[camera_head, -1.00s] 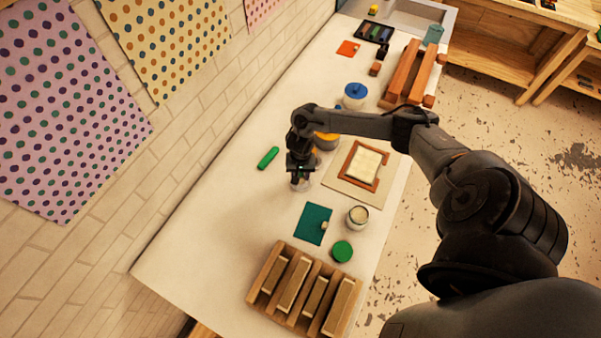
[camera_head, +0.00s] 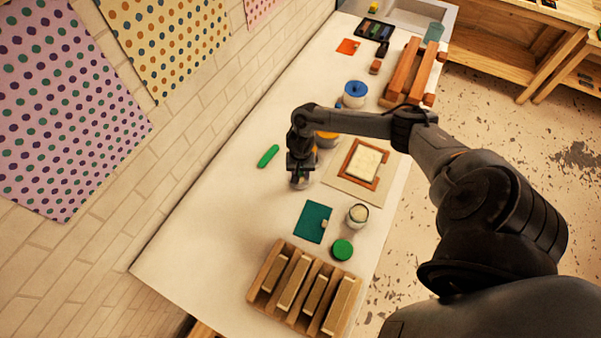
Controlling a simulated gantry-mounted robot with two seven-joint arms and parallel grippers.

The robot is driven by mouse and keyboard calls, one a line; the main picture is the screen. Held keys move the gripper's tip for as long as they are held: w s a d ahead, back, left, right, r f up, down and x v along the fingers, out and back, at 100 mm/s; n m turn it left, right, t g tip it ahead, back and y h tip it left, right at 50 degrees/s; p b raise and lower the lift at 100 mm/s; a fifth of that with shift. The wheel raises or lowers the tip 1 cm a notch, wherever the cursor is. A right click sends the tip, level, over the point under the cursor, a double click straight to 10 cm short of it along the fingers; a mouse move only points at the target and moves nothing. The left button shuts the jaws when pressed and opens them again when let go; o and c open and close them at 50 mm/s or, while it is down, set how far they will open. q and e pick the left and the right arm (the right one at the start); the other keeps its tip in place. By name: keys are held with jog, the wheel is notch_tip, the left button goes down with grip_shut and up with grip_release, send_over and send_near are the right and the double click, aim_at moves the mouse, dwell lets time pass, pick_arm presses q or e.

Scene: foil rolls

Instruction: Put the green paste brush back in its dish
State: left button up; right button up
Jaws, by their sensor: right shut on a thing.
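A slim green piece (camera_head: 268,156) with rounded ends lies on the table, left of my right gripper; it may be the green brush, but its bristles cannot be made out. My right gripper (camera_head: 300,176) points down, low over the table, shut on a small pale, glassy, jar-like thing (camera_head: 299,185) mostly hidden by the jaws. An open round jar (camera_head: 358,215) with cream-coloured content stands to the right and nearer. A round green lid (camera_head: 342,250) lies just below it. No thing is clearly a brush dish. My left gripper is not in view.
The table's left side is clear.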

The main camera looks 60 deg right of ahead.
jog(key=shift+f, duration=0.35)
jog(key=shift+f, duration=0.2)
dwell(0.4)
jog(key=o, duration=1.6)
jog(key=shift+r, duration=0.1)
